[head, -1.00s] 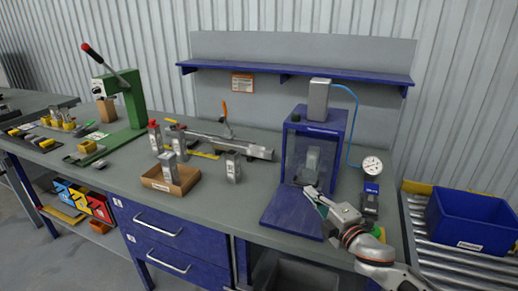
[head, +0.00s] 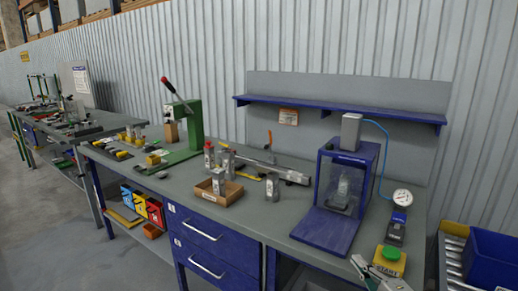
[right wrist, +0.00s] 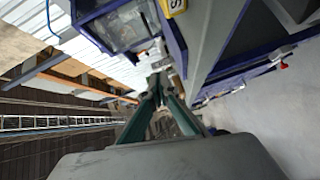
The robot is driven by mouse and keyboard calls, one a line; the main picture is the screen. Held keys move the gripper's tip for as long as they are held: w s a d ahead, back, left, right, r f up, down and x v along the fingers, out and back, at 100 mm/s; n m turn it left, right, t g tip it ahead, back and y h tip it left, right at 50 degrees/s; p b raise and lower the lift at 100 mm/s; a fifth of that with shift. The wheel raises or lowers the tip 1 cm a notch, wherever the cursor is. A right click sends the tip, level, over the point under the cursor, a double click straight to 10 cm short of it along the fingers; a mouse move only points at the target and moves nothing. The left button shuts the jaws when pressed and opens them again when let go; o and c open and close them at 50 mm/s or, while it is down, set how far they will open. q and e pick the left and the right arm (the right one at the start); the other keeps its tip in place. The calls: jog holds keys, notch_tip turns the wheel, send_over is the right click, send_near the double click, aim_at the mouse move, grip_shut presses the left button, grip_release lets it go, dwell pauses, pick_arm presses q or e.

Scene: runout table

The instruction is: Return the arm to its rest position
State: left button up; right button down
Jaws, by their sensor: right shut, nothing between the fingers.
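My right gripper (head: 357,264) is at the bottom edge of the head view, in front of the bench's near edge, left of the green and yellow start button (head: 389,260). Its fingers are together with nothing between them. In the right wrist view the green fingers (right wrist: 159,88) meet at their tips, pointing along the blue bench structure. Most of the right arm is outside the head view. My left gripper is not in view.
The blue press (head: 347,170) stands on the workbench (head: 292,215) with a grey metal part (head: 343,191) inside. A cardboard tray (head: 232,189) and several metal parts are left of it. A blue bin (head: 490,258) sits on rollers at right.

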jog(key=s+a+f+m+g, duration=0.3)
jog(key=s+f+m, duration=0.4)
jog(key=s+f, duration=0.5)
jog(key=s+a+f+m+g, duration=0.3)
jog(key=s+f+m, duration=0.4)
jog(key=s+f, duration=0.6)
jog(key=shift+s+a+f+h, duration=0.15)
jog(key=shift+s+a+h, duration=0.25)
jog(key=shift+a, duration=0.5)
